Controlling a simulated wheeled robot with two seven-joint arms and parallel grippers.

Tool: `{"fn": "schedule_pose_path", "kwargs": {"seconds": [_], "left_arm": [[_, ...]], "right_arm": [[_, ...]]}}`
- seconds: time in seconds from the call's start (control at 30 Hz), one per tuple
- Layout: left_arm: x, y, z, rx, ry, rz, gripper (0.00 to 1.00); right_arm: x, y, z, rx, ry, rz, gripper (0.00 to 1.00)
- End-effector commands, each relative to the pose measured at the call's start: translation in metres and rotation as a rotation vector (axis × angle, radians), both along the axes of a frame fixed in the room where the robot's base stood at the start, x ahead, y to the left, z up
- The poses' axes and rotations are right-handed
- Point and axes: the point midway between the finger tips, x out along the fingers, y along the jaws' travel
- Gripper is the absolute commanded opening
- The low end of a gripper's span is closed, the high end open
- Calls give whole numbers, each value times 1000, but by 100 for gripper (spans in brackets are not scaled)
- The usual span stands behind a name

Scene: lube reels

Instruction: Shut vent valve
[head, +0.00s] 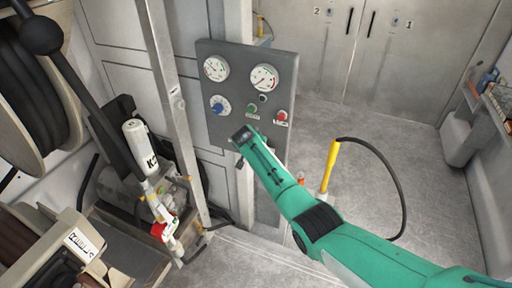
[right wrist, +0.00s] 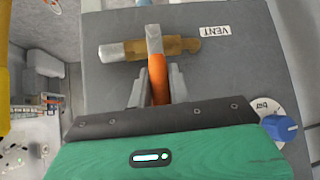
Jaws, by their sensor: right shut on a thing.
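The vent valve shows in the right wrist view as a brass body (right wrist: 172,46) lying across the panel, beside a white label reading VENT (right wrist: 217,31). Its orange lever (right wrist: 157,76) stands square across the brass body. My right gripper (right wrist: 158,88) is shut on the lever, one finger on each side of it. In the head view my right gripper (head: 238,158) is at the lower part of the grey gauge panel (head: 219,134), and the gripper and arm hide the valve there. My left gripper is not in view.
The panel carries two dials (head: 264,77), a blue knob (head: 220,105), a green button (head: 253,109) and a red knob (head: 281,117). A metal post (head: 167,100) and hose reels (head: 40,110) stand left. A yellow-handled hose (head: 329,165) is right of the panel. Open floor lies behind.

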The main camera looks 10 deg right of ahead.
Motion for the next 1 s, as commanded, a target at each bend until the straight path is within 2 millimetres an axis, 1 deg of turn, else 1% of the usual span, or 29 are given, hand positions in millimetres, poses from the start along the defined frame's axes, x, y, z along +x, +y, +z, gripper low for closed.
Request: {"fn": "schedule_pose_path", "kwargs": {"seconds": [0.03,0.2,0.63,0.67,0.73,0.77,1.0], "left_arm": [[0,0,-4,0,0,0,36],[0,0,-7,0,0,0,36],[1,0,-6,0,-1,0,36],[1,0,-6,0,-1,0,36],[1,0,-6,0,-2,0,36],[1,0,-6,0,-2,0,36],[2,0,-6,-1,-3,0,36]], "right_arm": [[0,1,-3,-12,9,1,0],[1,2,-2,-37,26,1,0],[1,3,-1,-44,32,1,0],[1,3,-1,-44,32,1,23],[1,3,-1,-44,30,0,37],[1,3,-1,-44,30,0,41],[2,3,-1,-43,30,0,41]]}}
